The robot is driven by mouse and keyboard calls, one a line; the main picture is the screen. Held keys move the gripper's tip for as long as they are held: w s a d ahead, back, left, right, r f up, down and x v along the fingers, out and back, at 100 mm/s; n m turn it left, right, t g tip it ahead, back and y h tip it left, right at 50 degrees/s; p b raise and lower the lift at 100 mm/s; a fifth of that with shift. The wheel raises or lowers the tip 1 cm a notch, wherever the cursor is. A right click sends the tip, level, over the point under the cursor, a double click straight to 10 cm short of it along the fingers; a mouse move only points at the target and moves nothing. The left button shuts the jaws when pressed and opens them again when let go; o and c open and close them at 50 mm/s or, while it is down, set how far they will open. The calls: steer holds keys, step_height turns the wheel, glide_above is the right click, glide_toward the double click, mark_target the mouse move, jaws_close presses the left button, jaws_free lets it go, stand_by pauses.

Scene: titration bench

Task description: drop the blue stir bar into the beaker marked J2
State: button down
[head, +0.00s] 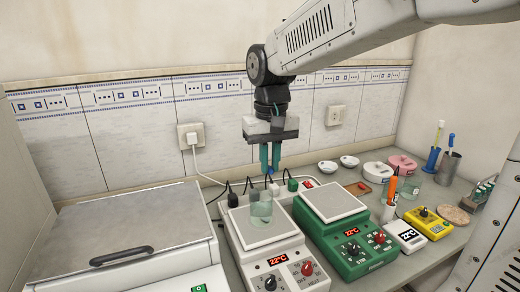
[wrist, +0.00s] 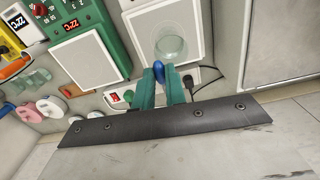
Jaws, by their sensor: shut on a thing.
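My gripper (head: 270,160) points down, its green fingers shut on the blue stir bar (head: 270,171). In the wrist view the blue stir bar (wrist: 158,70) sits between the fingertips of my gripper (wrist: 160,76). A clear glass beaker (head: 261,210) stands upright on the white hotplate (head: 241,242). In the head view the bar is above and slightly behind this beaker, apart from it. The beaker (wrist: 171,47) also shows just beyond the fingertips in the wrist view. A second glass beaker (head: 414,177) stands at the right. I cannot read a mark on either beaker.
A green hotplate (head: 350,240) with a bare top stands right of the white one. A large lidded box (head: 130,240) stands at the left. A power strip (head: 303,185) with plugs lies behind. Small meters, dishes and an orange marker (head: 392,188) crowd the right side.

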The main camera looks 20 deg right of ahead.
steer(key=shift+w+a+f, duration=0.1)
steer(key=shift+w+f, duration=0.05)
steer(key=shift+f, duration=2.8)
steer(key=c, duration=1.4)
jaws_free()
steer(key=shift+o, duration=0.2)
step_height(320, 180, up, 8)
steer(key=shift+f, duration=0.1)
